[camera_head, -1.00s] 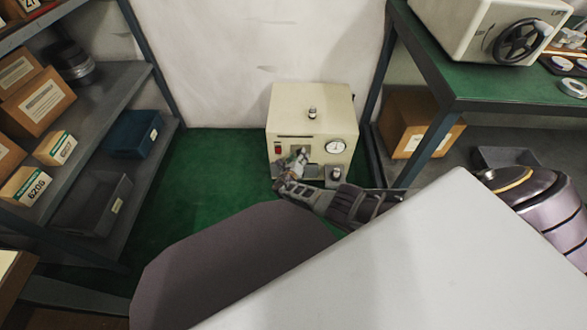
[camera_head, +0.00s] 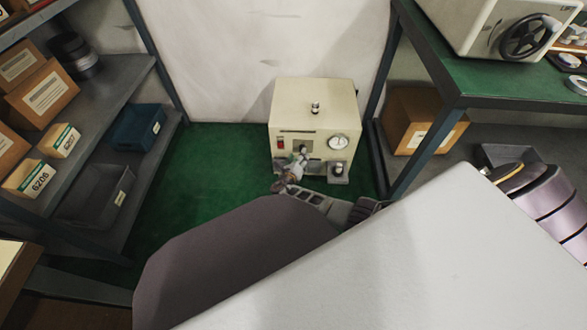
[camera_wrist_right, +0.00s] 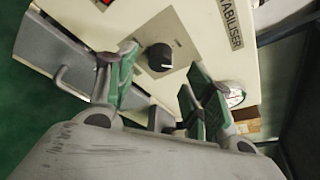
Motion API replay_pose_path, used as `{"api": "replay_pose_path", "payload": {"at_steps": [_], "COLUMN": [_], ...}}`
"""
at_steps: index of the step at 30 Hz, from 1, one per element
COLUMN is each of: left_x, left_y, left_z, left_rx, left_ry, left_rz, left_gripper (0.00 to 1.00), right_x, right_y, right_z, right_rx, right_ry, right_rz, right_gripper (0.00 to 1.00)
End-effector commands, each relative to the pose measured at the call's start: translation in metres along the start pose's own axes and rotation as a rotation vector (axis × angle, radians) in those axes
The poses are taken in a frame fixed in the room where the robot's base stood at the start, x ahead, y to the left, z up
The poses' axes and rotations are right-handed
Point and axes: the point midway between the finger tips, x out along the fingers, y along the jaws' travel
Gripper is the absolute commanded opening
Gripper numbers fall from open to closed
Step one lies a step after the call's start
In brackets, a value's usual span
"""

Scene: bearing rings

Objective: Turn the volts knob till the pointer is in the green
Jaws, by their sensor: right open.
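The cream stabiliser box (camera_head: 312,100) stands on the green floor against the wall. Its round white dial (camera_head: 338,142) is on the right of the front face; the pointer is too small to read. The dial also shows partly in the right wrist view (camera_wrist_right: 233,95), beside a finger. The black volts knob (camera_wrist_right: 159,57) sits on a grey plate on the front face. My right gripper (camera_head: 299,160) is in front of the box. In the right wrist view its green-padded fingers (camera_wrist_right: 158,82) are open, the knob beyond and between them, apparently untouched. My left gripper is not in view.
A red switch (camera_head: 281,143) is left of the knob. A small knob-topped part (camera_head: 338,170) stands at the box's lower right. Shelves with boxes (camera_head: 95,105) stand left; a green-topped bench (camera_head: 470,85) stands right, with a carton (camera_head: 415,115) beneath.

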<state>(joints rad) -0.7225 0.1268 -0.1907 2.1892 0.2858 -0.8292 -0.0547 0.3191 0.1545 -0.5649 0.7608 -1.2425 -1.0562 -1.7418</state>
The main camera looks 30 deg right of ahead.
Motion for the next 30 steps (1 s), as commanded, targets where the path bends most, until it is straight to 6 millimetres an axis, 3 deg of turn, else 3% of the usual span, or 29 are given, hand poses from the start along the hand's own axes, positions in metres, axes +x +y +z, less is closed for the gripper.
{"api": "replay_pose_path", "payload": {"at_steps": [21,30], "left_x": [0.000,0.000], "left_y": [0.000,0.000], "left_z": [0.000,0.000], "left_rx": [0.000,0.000], "left_ry": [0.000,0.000], "left_rz": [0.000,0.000], "left_gripper": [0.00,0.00], "right_x": [-0.060,-0.074], "right_y": [0.001,0.001], "right_z": [0.000,0.000], "right_rx": [0.001,0.000], "right_ry": [-0.001,-0.001], "right_rz": [0.002,0.001], "right_gripper": [0.52,0.52]}}
